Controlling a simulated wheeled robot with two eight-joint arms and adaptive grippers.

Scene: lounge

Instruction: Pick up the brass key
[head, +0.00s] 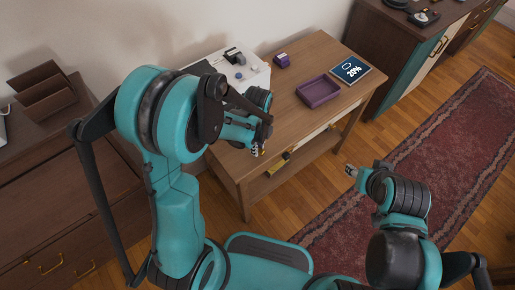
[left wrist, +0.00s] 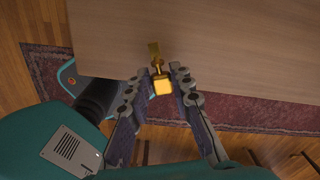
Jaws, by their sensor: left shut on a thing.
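The brass key (left wrist: 161,86) shows in the left wrist view between the two fingertips of my left gripper (left wrist: 164,72). Its bright square end points toward the gripper and its narrow end toward the wooden table. My left gripper is shut on it. In the head view my left gripper (head: 257,149) is over the table's near left part, and only a small yellow bit of the key shows. I cannot tell whether the key touches the tabletop. My right gripper (head: 351,171) is right of the table, away from the key; its jaw opening is too small to judge.
A dark cabinet stands at left. A red rug (head: 440,140) covers the floor at right.

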